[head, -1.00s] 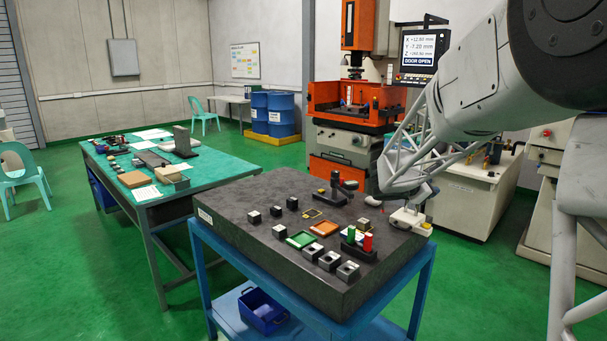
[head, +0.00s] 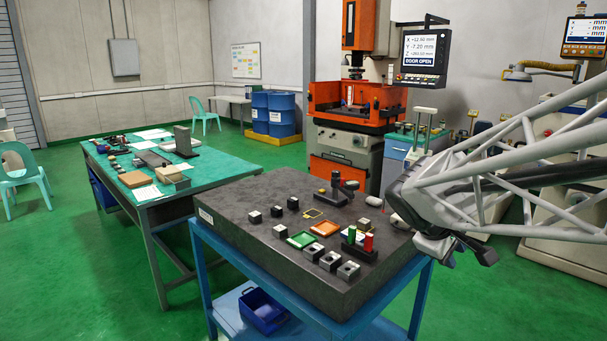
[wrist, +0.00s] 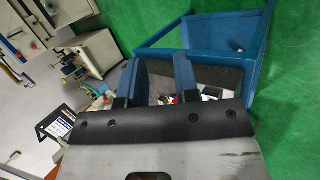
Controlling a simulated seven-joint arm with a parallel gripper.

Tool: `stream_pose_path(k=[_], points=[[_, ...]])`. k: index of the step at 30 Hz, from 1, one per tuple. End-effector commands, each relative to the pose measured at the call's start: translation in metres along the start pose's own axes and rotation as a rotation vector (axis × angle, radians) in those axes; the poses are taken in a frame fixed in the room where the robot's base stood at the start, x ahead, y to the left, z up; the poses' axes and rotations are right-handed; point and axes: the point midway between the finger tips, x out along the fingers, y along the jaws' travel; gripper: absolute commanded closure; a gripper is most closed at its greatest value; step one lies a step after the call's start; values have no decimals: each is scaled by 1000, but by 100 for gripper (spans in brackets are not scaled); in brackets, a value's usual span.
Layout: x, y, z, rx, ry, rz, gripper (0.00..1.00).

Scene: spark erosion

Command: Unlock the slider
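I cannot tell for certain which thing is the slider. A black stand with a round knob (head: 337,187) is upright near the back of the dark surface plate (head: 240,240). A pale block (head: 400,222) at the plate's right edge is mostly hidden by my arm. My gripper (head: 459,252) is right of the plate's right edge, tilted downward, apart from everything on it. In the wrist view my gripper (wrist: 155,78) shows two fingers spread apart with nothing held between them. The plate's things appear small and partly covered beyond the fingers.
Green (head: 301,240) and orange (head: 325,229) trays, several small blocks and a holder with green and red cylinders (head: 367,243) stand on the plate. A blue stand (head: 208,262) carries it. A green-topped table (head: 220,165) is left; an orange machine (head: 325,100) stands behind.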

Motion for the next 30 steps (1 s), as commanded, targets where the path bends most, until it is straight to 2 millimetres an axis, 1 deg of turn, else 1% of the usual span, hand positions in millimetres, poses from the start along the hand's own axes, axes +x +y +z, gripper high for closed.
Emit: stream_pose_path(k=[1, 6, 12, 18, 21, 24, 27, 30], points=[[-5, -11, 9, 41, 12, -28, 71], [-18, -51, 34, 188, 48, -138, 71], [-33, -99, 61, 356, 85, -272, 71], [-47, -145, 83, 515, 116, -409, 71], [-52, -163, 91, 579, 127, -466, 71], [-56, -176, 96, 625, 133, -510, 71], [-58, -185, 99, 653, 137, -537, 71], [-59, -188, 101, 666, 138, -551, 71]])
